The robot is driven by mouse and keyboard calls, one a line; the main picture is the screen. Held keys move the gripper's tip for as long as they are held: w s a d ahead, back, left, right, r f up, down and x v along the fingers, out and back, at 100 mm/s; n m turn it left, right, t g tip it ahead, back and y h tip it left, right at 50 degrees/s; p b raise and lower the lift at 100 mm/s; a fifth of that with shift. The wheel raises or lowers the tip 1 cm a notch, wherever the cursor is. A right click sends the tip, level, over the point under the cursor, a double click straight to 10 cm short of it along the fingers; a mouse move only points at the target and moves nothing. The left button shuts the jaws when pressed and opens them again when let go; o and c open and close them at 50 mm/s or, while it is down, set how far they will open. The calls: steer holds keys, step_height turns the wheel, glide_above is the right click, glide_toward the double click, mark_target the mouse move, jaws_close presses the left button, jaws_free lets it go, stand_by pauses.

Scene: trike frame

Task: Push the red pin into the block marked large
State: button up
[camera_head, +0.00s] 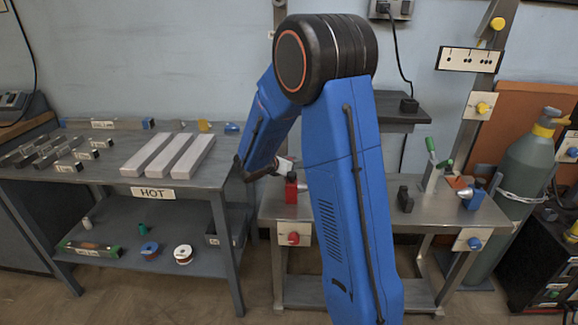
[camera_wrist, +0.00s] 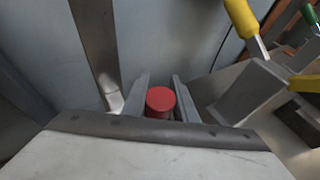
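In the wrist view, a red pin (camera_wrist: 160,101) shows as a short red cylinder, its round end facing the camera. It sits between the two grey fingers of my gripper (camera_wrist: 161,92), with both fingers close against its sides. A pale plate with a red knob (camera_head: 293,238) is on the bench front. I cannot read any block marked large.
A table marked HOT (camera_head: 155,193) holds pale bars on the left. A gas cylinder (camera_head: 525,170) stands at right. In the wrist view, a grey block (camera_wrist: 247,92) lies right of my fingers.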

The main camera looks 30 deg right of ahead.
steer(key=c, duration=0.4)
steer(key=shift+o, duration=0.2)
step_height(320, 180, up, 10)
steer(key=shift+r, duration=0.15)
stand_by(0.4)
steer(key=shift+r, duration=2.6)
steer(key=shift+a, duration=0.15)
